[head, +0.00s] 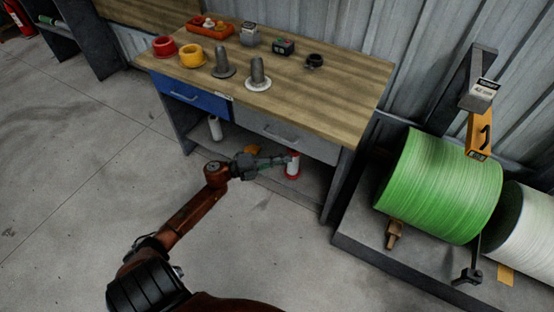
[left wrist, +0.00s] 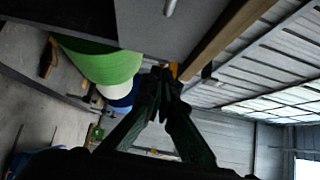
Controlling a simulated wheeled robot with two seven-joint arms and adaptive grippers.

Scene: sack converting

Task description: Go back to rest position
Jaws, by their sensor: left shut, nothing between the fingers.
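My left gripper (head: 279,160) reaches out in front of the workbench, below the level of its top. Its fingers are closed together with nothing between them. In the left wrist view the two dark green fingers (left wrist: 161,84) meet at their tips. In the head view a red and white spool (head: 292,166) shows behind the fingertips, on the bench's lower shelf; I cannot tell the exact gap. My right gripper is in neither view.
The workbench (head: 330,98) holds yellow and red rolls, two grey cones (head: 258,73), an orange tray (head: 207,27) and small devices. At right a rack carries a large green roll (head: 440,185) and a white roll (head: 528,222). The concrete floor (head: 70,190) at left is clear.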

